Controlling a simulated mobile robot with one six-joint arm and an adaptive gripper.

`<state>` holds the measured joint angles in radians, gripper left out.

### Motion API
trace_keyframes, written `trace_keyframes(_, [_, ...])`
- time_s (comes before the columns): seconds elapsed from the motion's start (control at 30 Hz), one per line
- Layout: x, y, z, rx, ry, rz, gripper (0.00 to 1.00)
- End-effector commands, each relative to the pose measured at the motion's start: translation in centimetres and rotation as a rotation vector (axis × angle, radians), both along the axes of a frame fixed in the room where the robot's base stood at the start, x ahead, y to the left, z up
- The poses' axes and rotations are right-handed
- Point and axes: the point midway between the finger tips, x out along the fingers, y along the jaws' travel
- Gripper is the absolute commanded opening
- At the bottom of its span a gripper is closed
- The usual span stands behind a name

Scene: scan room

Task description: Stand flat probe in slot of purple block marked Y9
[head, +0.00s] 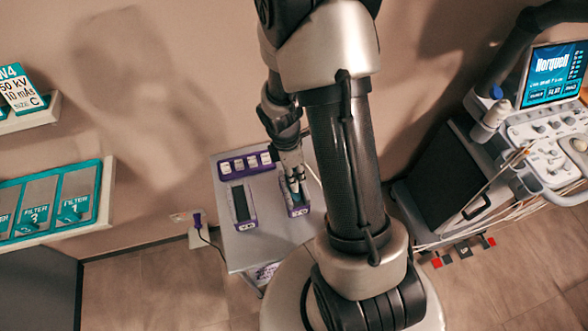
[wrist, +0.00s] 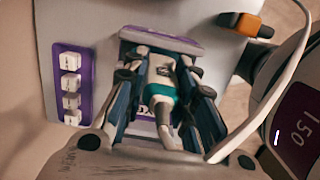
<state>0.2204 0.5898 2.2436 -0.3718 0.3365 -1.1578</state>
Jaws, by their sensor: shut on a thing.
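My gripper (head: 294,186) points down over the right side of a small grey cart and is shut on the probe. In the wrist view my gripper (wrist: 163,72) has its fingers either side of the probe (wrist: 160,92), which is white with a teal band and trails a white cable. A purple block (head: 302,209) is directly below the gripper; its edge shows in the wrist view (wrist: 165,40). The fingers and probe hide its slot and most of its label, so I cannot read the mark or tell whether the probe is inside. Another purple block (head: 251,214) with a dark top is left of it.
A purple strip with several white pieces (head: 246,163) lies at the back of the cart top (head: 240,255). An orange-and-black item (wrist: 247,25) is near the cart's edge. An ultrasound console (head: 535,150) stands right; filter shelves (head: 50,235) are left. The cart's front left is clear.

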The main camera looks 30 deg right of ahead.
Motion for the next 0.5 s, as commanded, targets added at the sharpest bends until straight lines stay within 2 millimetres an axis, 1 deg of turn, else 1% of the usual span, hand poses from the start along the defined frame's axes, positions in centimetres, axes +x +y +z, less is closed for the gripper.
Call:
trace_keyframes(0.03, [0.02, -0.01, -0.42, 0.000, 0.000, 0.000, 0.00])
trace_keyframes(0.13, [0.02, -0.01, -0.72, 0.000, 0.000, 0.000, 0.00])
trace_keyframes(0.5, [0.02, -0.01, -0.77, 0.000, 0.000, 0.000, 0.00])
